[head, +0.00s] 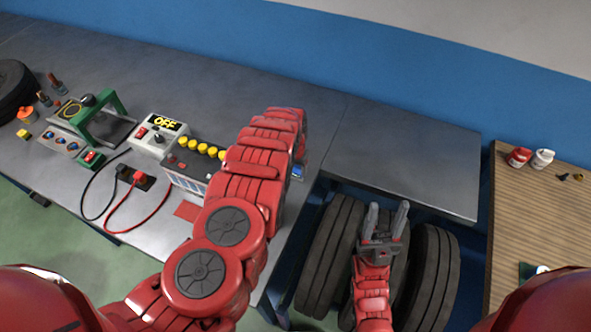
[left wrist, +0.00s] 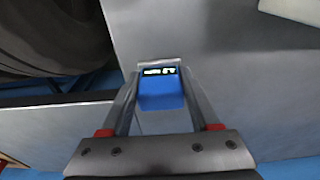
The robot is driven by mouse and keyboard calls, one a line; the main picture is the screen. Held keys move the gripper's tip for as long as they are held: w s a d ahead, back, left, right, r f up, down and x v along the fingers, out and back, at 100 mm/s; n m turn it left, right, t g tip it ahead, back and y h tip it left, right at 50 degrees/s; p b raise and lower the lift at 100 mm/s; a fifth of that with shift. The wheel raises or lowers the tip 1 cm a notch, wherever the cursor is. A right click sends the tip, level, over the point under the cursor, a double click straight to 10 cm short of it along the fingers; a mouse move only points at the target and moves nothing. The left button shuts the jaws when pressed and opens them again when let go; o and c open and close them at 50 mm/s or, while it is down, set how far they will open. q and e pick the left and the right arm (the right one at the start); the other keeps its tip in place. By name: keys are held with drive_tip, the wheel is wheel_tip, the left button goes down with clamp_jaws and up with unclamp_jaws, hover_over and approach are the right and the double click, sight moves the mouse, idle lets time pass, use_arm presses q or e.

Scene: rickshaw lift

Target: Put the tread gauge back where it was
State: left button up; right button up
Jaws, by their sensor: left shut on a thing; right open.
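The tread gauge (left wrist: 161,93), a small blue block with a lit dark display, sits between the two fingers of my left gripper (left wrist: 160,80) in the left wrist view. That gripper is shut on it. In the head view a bit of the blue gauge (head: 297,171) shows just right of my left arm, near the right end of the grey bench; the arm hides most of this gripper. I cannot tell whether the gauge touches the bench. My right gripper (head: 388,213) is open and empty, above the tires, fingers pointing away from me.
The bench (head: 230,95) carries a yellow-knobbed battery (head: 190,170), a tester reading OFF (head: 158,135), cables and a green-framed device (head: 105,120). Tires (head: 328,255) stand below a grey shelf (head: 410,150). A wooden table (head: 540,220) with small bottles is at right.

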use_arm(q)
drive_tip(key=shift+f, duration=0.45)
drive_tip(key=shift+f, duration=0.2)
drive_tip(key=o, duration=1.2)
drive_tip(key=shift+r, duration=0.1)
